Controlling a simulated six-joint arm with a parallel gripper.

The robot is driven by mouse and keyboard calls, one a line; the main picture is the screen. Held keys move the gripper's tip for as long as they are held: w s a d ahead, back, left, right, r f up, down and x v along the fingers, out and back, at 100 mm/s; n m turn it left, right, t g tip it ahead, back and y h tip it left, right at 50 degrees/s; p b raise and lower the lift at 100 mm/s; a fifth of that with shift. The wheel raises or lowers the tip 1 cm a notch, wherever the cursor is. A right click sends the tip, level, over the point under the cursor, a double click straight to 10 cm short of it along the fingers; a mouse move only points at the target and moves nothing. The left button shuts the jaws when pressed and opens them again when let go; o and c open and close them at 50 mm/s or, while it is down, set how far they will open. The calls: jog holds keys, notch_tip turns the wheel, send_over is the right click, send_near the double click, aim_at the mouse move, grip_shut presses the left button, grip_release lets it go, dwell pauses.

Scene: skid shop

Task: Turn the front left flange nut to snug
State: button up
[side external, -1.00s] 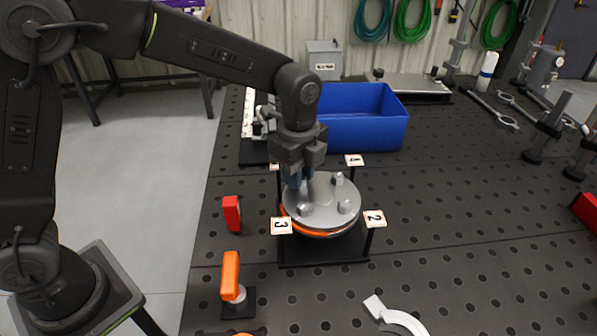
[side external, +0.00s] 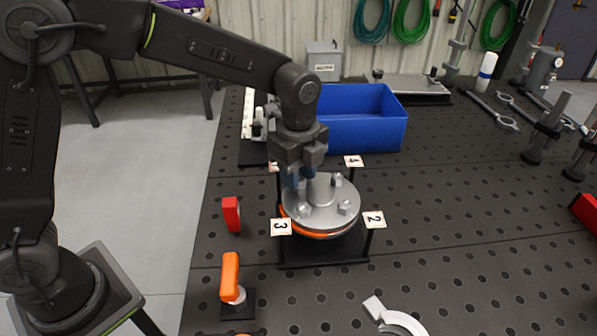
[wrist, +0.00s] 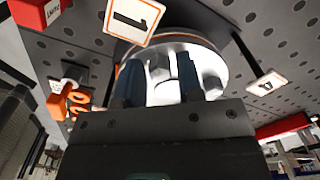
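The round grey flange (side external: 322,215) sits on a black stand, with an orange ring under its edge. Nuts stand on its top: one at the near left (side external: 303,211), one at the near right (side external: 345,208) and one at the back right (side external: 337,180). A grey stub (side external: 320,188) rises near the middle. My gripper (side external: 300,184) points down over the flange's back left part, hiding what lies there. In the wrist view, its two dark blue fingers (wrist: 159,78) stand apart, with pale metal between them. Contact with a nut cannot be made out.
Numbered tags surround the flange: 3 (side external: 281,227), 2 (side external: 374,219), 4 (side external: 354,161) and 1 (wrist: 134,18). A red block (side external: 231,214) and an orange-handled clamp (side external: 230,276) stand at left. A blue bin (side external: 362,118) is behind.

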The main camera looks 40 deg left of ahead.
notch_tip(320, 180, up, 14)
dwell(0.6)
